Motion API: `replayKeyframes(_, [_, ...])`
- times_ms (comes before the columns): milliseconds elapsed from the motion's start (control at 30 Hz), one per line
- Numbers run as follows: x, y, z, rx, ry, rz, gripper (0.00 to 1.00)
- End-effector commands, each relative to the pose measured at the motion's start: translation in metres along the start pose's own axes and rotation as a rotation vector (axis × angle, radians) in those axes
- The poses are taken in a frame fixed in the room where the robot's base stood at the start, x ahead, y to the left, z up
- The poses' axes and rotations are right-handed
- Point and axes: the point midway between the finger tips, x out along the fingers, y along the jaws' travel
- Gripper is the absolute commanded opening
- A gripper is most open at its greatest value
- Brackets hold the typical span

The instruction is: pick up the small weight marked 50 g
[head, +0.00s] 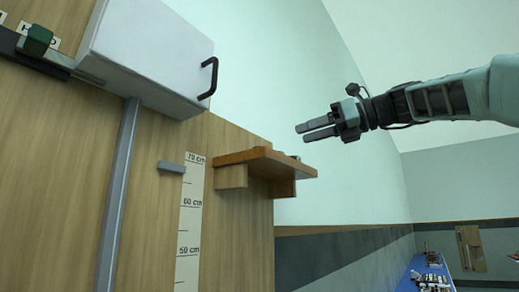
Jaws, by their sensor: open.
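I cannot make out a weight marked 50 g in the head view. A small wooden shelf (240,157) juts from the wooden panel, seen from below. Slight grey shapes (291,155) show over its edge near the right end, too small and hidden to identify. My gripper (301,132) is open and empty, its two fingers pointing left. In the picture it is just above the right end of the shelf; I cannot tell its depth from it.
A white box with a black handle (208,78) is on the panel at upper left, beside a green block (38,40). A scale strip (190,220) reads 50 to 70 cm. A metal upright (120,190) stands left of it. A blue bench (415,270) with small items is far right.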

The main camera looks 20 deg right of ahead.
Motion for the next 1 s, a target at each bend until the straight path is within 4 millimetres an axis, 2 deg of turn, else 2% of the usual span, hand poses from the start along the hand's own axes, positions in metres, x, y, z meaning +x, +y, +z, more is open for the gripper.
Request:
replayKeyframes(100, [0.026,0.0,0.002,0.002,0.003,0.004,0.47])
replayKeyframes(300, [0.057,0.0,0.001,-0.001,0.002,0.002,0.47])
replayKeyframes(533, [0.073,-0.001,0.0,0.001,0.003,0.001,0.47])
replayKeyframes(800, [0.11,-0.001,-0.002,0.0,0.003,0.001,0.47])
replayKeyframes(1000, [0.118,-0.001,-0.004,-0.002,0.002,0.0,0.47])
